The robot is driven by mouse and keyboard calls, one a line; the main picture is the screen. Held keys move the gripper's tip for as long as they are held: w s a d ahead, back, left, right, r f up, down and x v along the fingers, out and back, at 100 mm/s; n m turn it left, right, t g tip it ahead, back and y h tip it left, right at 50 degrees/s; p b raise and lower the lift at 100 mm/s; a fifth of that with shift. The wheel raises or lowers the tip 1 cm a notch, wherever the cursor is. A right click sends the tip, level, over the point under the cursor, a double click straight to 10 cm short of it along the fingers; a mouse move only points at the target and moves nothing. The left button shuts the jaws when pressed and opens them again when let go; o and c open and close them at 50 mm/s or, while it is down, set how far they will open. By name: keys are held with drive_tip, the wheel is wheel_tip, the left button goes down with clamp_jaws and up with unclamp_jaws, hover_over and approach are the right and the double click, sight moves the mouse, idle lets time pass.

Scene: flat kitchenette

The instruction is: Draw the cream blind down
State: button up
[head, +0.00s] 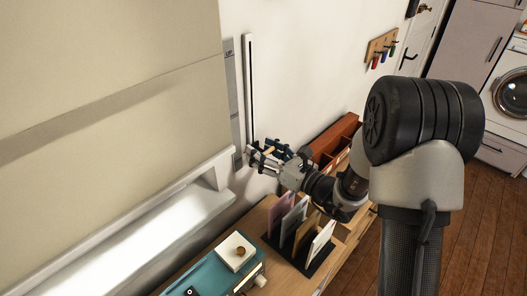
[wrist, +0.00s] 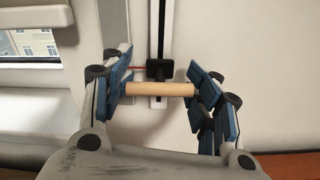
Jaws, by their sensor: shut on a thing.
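The cream blind (head: 110,75) hangs over the window at the left of the head view; a shadowed band crosses it. A grey strip marked UP (head: 230,90) and a white upright rail with a dark slot (head: 250,90) are on the wall right of the blind. My gripper (head: 268,153) is low on this rail. In the wrist view, my gripper (wrist: 160,92) is shut on a light wooden handle (wrist: 160,89), which lies crosswise between the blue finger pads. Behind it, a dark slider (wrist: 160,70) sits in the rail slot (wrist: 162,30).
Hooks (head: 381,47) hang on the wall. Window glass (wrist: 35,42) shows at the left of the wrist view. Wooden floor lies open at right.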

drive_tip(key=c, duration=0.4)
drive_tip(key=shift+f+b, duration=1.3)
drive_tip(key=shift+f, duration=0.65)
drive_tip(key=shift+c, duration=0.3)
drive_tip(key=o, duration=1.2)
drive_tip(key=shift+o, duration=0.8)
drive_tip(key=shift+d+r, duration=0.1)
drive_tip(key=v, duration=1.2)
drive_tip(key=shift+r, duration=0.1)
